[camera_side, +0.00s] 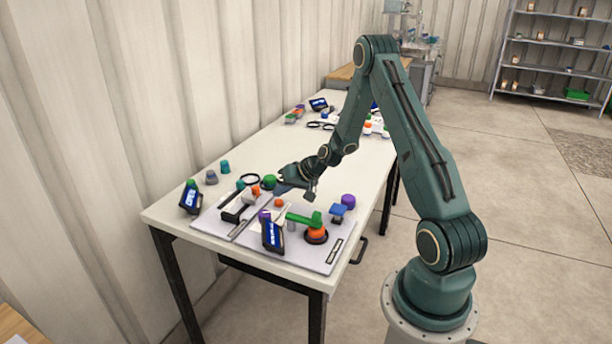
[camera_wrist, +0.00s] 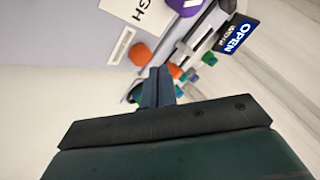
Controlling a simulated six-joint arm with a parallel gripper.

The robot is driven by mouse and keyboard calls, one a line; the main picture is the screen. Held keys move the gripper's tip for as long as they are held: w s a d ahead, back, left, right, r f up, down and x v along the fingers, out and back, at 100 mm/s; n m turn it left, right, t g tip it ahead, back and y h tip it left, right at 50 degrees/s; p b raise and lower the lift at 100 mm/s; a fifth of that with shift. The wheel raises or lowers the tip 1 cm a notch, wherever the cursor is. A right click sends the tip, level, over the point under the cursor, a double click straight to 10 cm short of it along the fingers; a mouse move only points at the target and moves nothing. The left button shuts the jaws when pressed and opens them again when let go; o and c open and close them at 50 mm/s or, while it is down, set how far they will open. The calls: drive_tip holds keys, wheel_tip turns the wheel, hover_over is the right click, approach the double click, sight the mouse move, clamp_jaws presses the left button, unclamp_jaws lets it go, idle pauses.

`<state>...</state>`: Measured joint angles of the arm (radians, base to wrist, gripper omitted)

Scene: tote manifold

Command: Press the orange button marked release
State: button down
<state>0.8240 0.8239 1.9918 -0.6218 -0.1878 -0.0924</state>
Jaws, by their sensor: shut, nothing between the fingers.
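My gripper (camera_side: 284,188) is shut and empty, low over the back part of the grey panel (camera_side: 305,258). In the wrist view my gripper (camera_wrist: 158,84) points at the panel, its two fingers together. An orange round button (camera_wrist: 140,53) lies just beyond the fingertips, slightly left. A second orange piece (camera_wrist: 175,70) shows right of the fingertips. In the side view small orange knobs (camera_side: 279,202) are close to my gripper. I cannot read the word release on any of them. I see no clear contact between my fingers and a button.
A green lever on an orange base (camera_side: 316,236), purple knobs (camera_side: 348,200) and a tilted blue display (camera_side: 273,236) stand on the panel. A sign reading OPEN (camera_wrist: 237,36) is at upper right.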

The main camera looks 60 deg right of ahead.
sight(282, 202)
drive_tip(key=shift+f, duration=0.15)
idle(0.5)
drive_tip(key=shift+f, duration=0.3)
drive_tip(key=shift+f, duration=0.5)
idle(1.1)
drive_tip(key=shift+r, duration=0.15)
idle(0.3)
drive_tip(key=shift+r, duration=0.8)
drive_tip(key=shift+r, duration=0.1)
drive_tip(key=shift+r, duration=2.35)
drive_tip(key=shift+a+r, duration=0.1)
drive_tip(key=shift+r, duration=0.05)
